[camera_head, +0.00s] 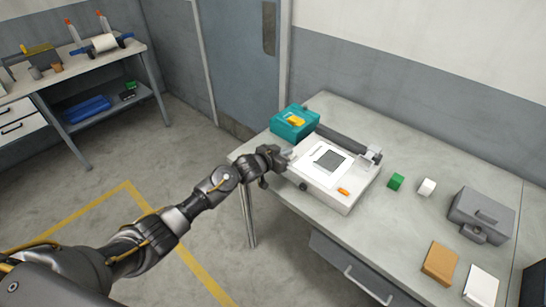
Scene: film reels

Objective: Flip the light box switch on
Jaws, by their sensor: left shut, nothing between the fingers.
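The white light box (333,177) sits on the grey table, with a dark square panel (329,160) on its top. A small orange piece (343,191) shows near its front right edge; I cannot tell for sure whether it is the switch. My left gripper (287,155) is shut and empty at the light box's left edge, near its back left corner. I cannot tell whether the fingertips touch the box. My right gripper is not in view.
A teal box (294,121) with a yellow-orange item on it stands behind the gripper. Green (396,181) and white (427,187) blocks, a grey case (482,214), a tan pad (440,263) and a white pad (481,286) lie to the right. The front table middle is clear.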

